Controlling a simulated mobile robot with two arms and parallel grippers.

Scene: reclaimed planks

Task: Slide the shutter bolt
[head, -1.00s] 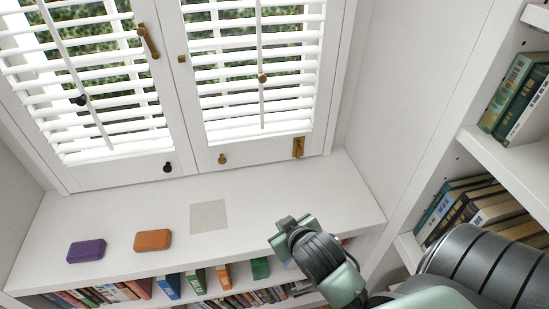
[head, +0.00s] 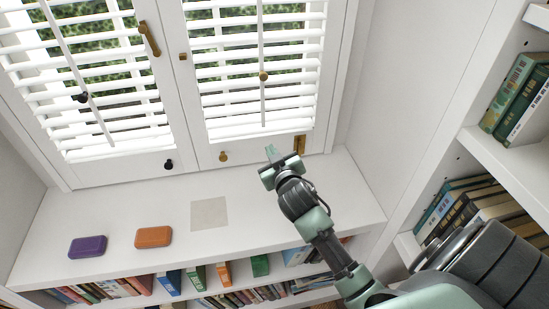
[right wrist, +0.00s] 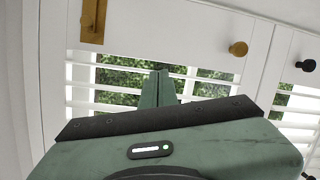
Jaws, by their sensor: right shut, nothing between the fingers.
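White louvred shutters fill the back. A brass plate-like fitting (head: 300,145) sits at the lower right corner of the right shutter; it shows at the top left of the right wrist view (right wrist: 93,20). A brass catch (head: 149,39) sits tilted on the left shutter's inner edge, with a small brass block (head: 183,57) across from it on the right shutter. I cannot tell surely which is the bolt. My right gripper (head: 271,152) is shut and empty, in front of the right shutter's bottom rail, left of the brass plate. My left gripper is not in view.
A brass knob (head: 223,157) and a black knob (head: 168,165) sit on the bottom rails. The white sill (head: 120,210) holds a purple box (head: 87,247), an orange box (head: 153,238) and a flat beige square (head: 209,213). Bookshelves stand below and at right.

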